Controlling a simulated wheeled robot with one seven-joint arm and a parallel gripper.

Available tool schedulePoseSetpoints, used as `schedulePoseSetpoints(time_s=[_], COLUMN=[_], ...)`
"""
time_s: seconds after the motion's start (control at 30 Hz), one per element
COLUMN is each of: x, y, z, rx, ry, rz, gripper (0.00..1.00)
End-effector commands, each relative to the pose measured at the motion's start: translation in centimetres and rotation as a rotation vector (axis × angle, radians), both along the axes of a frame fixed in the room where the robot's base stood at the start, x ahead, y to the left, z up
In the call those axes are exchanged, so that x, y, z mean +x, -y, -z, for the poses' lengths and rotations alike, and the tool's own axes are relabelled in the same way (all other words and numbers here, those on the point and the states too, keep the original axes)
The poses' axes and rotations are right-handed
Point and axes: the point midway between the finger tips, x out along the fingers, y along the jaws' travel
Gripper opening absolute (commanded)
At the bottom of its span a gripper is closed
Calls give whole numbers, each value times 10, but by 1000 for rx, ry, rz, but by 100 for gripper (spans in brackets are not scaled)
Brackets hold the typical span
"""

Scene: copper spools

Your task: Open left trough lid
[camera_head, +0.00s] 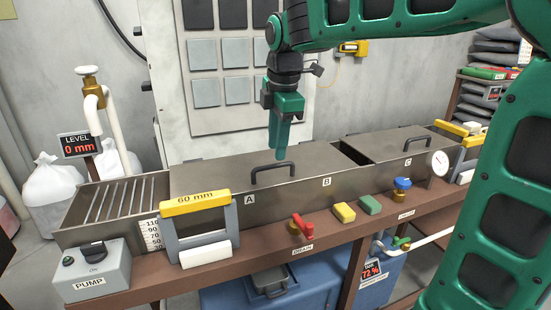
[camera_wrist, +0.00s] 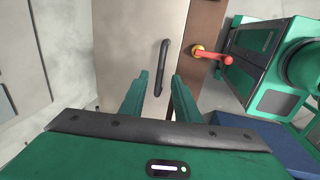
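The left trough lid (camera_head: 205,176) is a flat grey-brown metal sheet lying closed over the trough's middle section. Its black arched handle (camera_head: 272,166) stands up from its top. My gripper (camera_head: 279,152) points down just above the handle. In the wrist view my gripper (camera_wrist: 160,84) has its two green fingers spread apart with nothing between them. The handle (camera_wrist: 161,70) shows beyond and between the fingertips, seemingly apart from them, over the lid (camera_wrist: 120,50). The right lid (camera_head: 385,144) also lies on the trough.
An open slatted section (camera_head: 118,200) is at the trough's left end. A yellow-topped 60 mm gate frame (camera_head: 195,205), red drain lever (camera_head: 302,225), yellow block (camera_head: 344,212), green block (camera_head: 370,204) and blue valve (camera_head: 402,184) line the front. A panelled cabinet (camera_head: 225,125) stands behind.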

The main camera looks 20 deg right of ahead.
Motion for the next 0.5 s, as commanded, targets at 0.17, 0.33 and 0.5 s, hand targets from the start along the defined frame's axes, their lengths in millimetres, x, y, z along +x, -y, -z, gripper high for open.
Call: schedulePoseSetpoints(time_s=[0.17, 0.33, 0.5], x=[5, 8, 9], y=[0, 0, 0], z=[27, 41, 46], rx=[0, 0, 0], ry=[-2, 0, 1], rz=[2, 2, 2], gripper=[29, 29, 29])
